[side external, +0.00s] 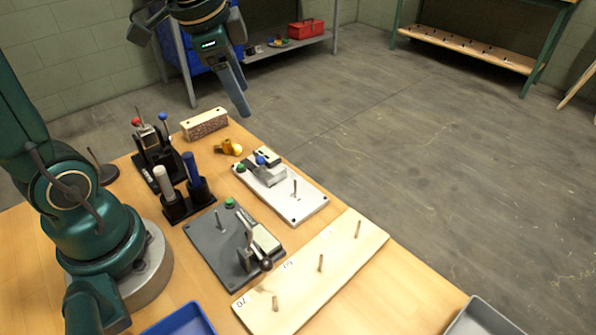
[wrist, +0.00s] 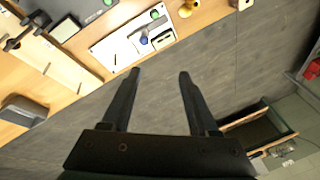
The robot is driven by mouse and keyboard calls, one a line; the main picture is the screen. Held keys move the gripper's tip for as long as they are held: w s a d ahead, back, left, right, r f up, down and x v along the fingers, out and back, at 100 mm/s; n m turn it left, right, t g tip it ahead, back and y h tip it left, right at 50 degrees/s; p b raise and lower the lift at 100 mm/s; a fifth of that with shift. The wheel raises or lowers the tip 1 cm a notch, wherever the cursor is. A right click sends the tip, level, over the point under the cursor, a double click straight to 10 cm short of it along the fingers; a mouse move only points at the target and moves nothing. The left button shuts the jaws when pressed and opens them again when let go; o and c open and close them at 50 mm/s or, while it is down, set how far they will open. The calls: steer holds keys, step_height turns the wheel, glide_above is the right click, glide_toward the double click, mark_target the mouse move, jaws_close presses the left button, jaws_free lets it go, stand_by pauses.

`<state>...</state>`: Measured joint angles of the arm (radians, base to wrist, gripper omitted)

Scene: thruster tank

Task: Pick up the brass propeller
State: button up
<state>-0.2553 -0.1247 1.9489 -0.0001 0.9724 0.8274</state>
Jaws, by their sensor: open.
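The brass propeller (side external: 230,148) is a small gold-coloured piece lying on the wooden table near its back right edge. In the wrist view it shows at the top edge (wrist: 188,8), partly cut off by the frame. My gripper (side external: 240,108) is up in the air above and behind the propeller, apart from it. In the wrist view my gripper (wrist: 160,73) has its two dark fingers spread, with nothing between them.
A granular block (side external: 204,124) stands just behind the propeller. A white plate with a clamp (side external: 300,206) lies in front of it. A black holder with two handles (side external: 188,205) and a lever fixture (side external: 158,160) stand to the left. A pegged board (side external: 340,262) lies at front.

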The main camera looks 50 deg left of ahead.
steer(key=w+a+f+g, duration=0.3)
steer(key=a+f, duration=0.5)
steer(key=a, duration=0.1)
steer(key=n+h, duration=0.1)
glide_above(228, 152)
steer(key=shift+g, duration=0.4)
steer(key=f, duration=0.3)
steer(key=a+f, duration=0.1)
steer(key=shift+w+f, duration=0.2)
steer(key=shift+w, duration=0.05)
steer(key=shift+f, duration=2.3)
jaws_close()
